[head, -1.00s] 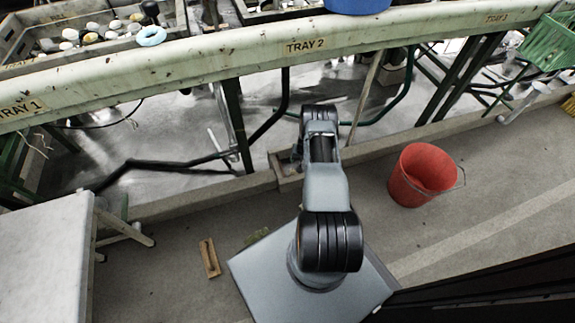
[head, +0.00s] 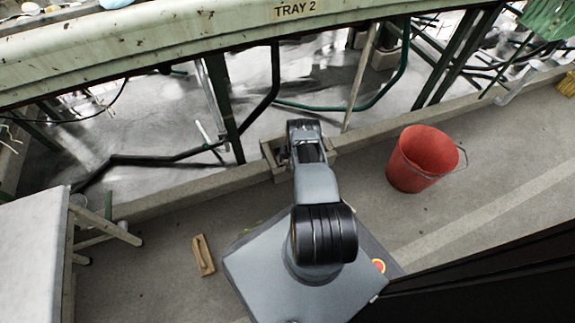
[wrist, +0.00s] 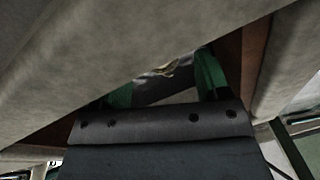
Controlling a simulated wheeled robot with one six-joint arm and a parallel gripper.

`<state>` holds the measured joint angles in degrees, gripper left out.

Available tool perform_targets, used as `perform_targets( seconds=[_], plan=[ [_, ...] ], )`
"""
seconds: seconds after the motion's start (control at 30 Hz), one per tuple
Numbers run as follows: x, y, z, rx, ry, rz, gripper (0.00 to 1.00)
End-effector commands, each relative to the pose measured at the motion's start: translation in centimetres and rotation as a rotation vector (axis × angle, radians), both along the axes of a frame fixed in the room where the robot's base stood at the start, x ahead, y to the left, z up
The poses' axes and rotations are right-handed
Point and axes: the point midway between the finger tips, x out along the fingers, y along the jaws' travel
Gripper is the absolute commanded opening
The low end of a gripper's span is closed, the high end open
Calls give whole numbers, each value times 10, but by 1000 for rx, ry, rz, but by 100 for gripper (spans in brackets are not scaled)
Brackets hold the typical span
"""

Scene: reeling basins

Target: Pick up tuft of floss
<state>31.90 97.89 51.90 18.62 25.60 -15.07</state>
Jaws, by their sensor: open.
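My gripper (wrist: 162,82) shows in the wrist view with its two green fingers apart. It is down in a narrow gap between grey concrete faces. In the head view my arm reaches down at a small concrete box (head: 268,150) by the kerb, and the fingers are hidden.
A rail marked TRAY 2 (head: 190,35) runs across above the kerb. A red bucket (head: 420,160) stands at right, a white-topped table (head: 30,250) at left. A small wooden piece (head: 203,256) lies on the floor. Dark pipes and legs crowd the area behind the kerb.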

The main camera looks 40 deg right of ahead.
Motion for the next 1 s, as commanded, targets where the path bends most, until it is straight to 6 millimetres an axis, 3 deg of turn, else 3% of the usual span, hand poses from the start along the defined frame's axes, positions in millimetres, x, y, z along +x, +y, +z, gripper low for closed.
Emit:
perform_targets(
  seconds=[0.1,0.4,1.0],
  plan=[
    [2,1,-13,-1,-1,1,69],
    [2,1,-13,-1,-1,0,69],
    [3,1,-13,-1,-1,0,16]
  ],
)
